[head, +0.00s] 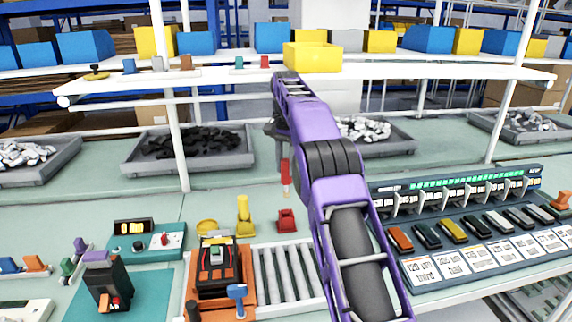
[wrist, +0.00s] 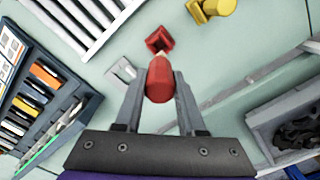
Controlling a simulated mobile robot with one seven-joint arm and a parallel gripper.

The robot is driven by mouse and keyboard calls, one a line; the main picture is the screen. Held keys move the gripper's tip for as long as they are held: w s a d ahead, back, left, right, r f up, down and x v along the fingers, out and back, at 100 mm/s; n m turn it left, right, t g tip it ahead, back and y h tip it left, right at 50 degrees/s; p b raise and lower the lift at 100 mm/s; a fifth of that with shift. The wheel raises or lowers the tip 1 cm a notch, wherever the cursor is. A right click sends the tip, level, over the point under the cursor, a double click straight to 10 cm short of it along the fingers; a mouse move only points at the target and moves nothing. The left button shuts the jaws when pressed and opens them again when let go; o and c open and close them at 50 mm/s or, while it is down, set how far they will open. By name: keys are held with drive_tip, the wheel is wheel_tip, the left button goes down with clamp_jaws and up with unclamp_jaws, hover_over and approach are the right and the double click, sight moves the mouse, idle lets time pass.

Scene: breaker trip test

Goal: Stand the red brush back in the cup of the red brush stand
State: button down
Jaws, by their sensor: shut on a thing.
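The red brush (head: 286,170) hangs upright below my gripper (head: 284,150) in the head view, its pale tip pointing down. In the wrist view my gripper (wrist: 160,88) is shut on the brush's red handle (wrist: 159,80), seen end-on between the two fingers. The red brush stand (head: 286,220) sits on the bench below the brush, with a visible gap between them. In the wrist view the stand (wrist: 159,38) shows just beyond the handle, and its cup is partly hidden.
A yellow brush in its stand (head: 244,216) is left of the red stand. A roller conveyor (head: 288,272) and orange fixture (head: 218,282) lie in front. A breaker panel (head: 465,235) is at the right. Grey trays (head: 188,165) line the back. Bench around the red stand is mostly clear.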

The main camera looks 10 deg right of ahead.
sight(286, 191)
drive_tip(key=shift+f+b, duration=1.2)
drive_tip(key=shift+f, duration=1.15)
drive_tip(key=shift+p, duration=1.45)
drive_tip(key=shift+f+b, duration=0.95)
drive_tip(key=shift+f, duration=2.05)
drive_tip(key=shift+c, duration=2.1)
unclamp_jaws()
wheel_tip(286, 191, up, 12)
drive_tip(key=p, duration=0.2)
drive_tip(key=shift+p, duration=0.3)
